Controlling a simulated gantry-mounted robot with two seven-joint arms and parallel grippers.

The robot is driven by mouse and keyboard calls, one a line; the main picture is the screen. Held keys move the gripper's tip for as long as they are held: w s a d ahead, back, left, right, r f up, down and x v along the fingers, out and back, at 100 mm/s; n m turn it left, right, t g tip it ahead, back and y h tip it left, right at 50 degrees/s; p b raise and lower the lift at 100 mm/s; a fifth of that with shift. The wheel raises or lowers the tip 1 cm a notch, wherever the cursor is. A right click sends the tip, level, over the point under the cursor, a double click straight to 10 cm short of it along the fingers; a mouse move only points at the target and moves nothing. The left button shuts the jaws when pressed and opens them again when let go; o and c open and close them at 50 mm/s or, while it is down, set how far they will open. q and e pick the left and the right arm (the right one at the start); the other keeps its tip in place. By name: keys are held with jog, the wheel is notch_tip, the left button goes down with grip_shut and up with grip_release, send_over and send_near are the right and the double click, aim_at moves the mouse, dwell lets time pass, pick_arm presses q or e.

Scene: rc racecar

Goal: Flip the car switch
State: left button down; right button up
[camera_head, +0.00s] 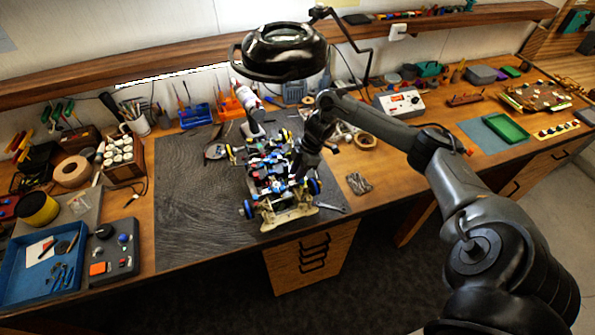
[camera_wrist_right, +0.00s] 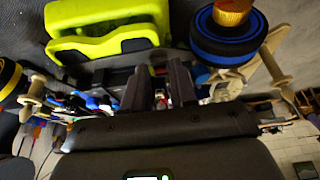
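The car (camera_head: 272,205) is an open chassis with blue-rimmed wheels and cream end parts. It stands on the dark mat in the head view. In the right wrist view its blue and black wheel (camera_wrist_right: 228,38) is at the upper right. My right gripper (camera_head: 308,165) is over the right side of the car. In the wrist view the fingers of my right gripper (camera_wrist_right: 160,88) stand apart with a gap between them, pointing in among the car's parts. I cannot make out the switch; contact is unclear. My left gripper is not in view.
A lime-green part (camera_wrist_right: 105,30) lies beyond the fingers in the wrist view. A black magnifier lamp (camera_head: 284,52) hangs above the bench behind the car. The mat (camera_head: 195,215) is clear at left.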

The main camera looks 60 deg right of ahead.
grip_shut()
jog(key=shift+s+d+f, duration=0.1)
jog(key=shift+f, duration=0.1)
jog(key=shift+d+t+y+b, duration=0.1)
jog(key=shift+t+y+b, duration=0.2)
jog(key=shift+y+b, duration=0.1)
jog(key=shift+o, duration=0.2)
grip_release()
jog(key=shift+r, duration=0.1)
